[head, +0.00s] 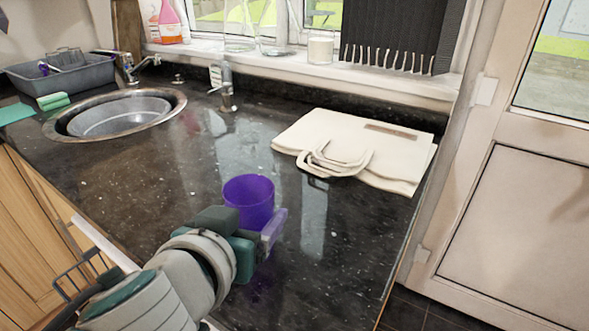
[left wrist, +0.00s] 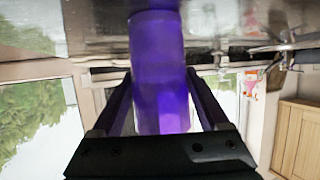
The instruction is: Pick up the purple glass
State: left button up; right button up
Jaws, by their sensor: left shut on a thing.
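The purple glass (head: 249,198) stands upright over the dark granite counter in the head view. My left gripper (head: 258,222) is around its side, with one finger showing at the right of the glass. In the left wrist view the glass (left wrist: 158,75) fills the middle, between the two fingers of the left gripper (left wrist: 160,100). The gripper is shut on the glass. I cannot tell whether the base of the glass touches the counter, as the gripper hides its lower part. My right gripper is in neither view.
A cream folded bag (head: 350,145) lies on the counter behind and right of the glass. A round sink (head: 175,98) and a grey dish rack (head: 30,82) are at the left. A white candle (head: 320,50) stands on the windowsill. The counter's right edge is near the door.

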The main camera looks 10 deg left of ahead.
pick_arm(q)
jog(key=c, duration=0.7)
jog(key=shift+r, duration=0.1)
jog(key=shift+c, duration=0.2)
